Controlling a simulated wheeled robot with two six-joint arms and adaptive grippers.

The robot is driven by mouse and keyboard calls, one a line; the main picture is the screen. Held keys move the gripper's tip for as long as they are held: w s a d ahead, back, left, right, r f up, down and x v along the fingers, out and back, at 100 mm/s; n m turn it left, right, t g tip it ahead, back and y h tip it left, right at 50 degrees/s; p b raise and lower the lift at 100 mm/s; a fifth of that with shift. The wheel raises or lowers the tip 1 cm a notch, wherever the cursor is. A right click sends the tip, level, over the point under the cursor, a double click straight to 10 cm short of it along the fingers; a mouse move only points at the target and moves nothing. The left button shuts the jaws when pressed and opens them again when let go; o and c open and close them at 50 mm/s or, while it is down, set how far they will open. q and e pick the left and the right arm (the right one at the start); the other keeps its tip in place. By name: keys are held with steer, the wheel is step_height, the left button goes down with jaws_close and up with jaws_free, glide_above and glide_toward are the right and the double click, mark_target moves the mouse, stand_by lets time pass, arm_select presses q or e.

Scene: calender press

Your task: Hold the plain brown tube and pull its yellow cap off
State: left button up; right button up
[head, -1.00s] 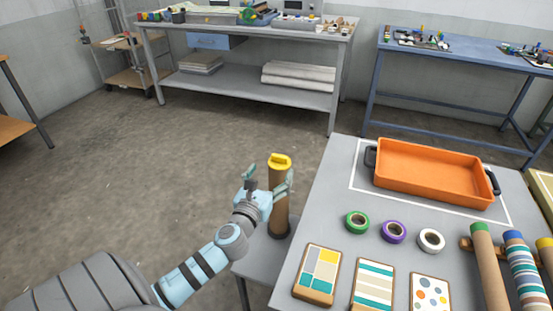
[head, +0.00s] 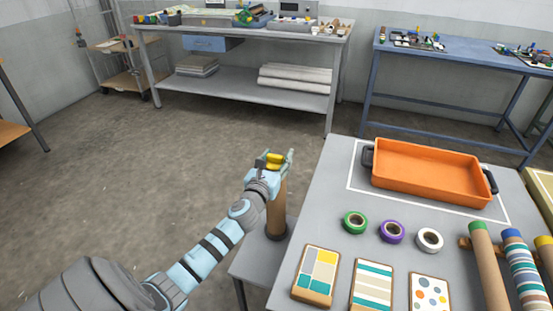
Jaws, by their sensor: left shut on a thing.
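The plain brown tube (head: 277,212) stands upright in a dark round base on a low grey side stand (head: 258,262), left of the main table. Its yellow cap (head: 272,160) is at the tube's top. My left gripper (head: 275,163) is at the top of the tube, shut on the yellow cap, with its fingers on either side. The gripper hides the joint between cap and tube, so I cannot tell whether the cap is still fully seated. My right gripper is not in view.
The grey table (head: 338,228) on the right holds an orange tray (head: 432,174), three tape rolls (head: 392,232), patterned cards (head: 318,275) and several capped tubes (head: 488,262) on a rack. Clear floor lies left of the stand.

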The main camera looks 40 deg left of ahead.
arm_select(q)
steer(key=o, duration=1.2)
steer(key=v, duration=1.2)
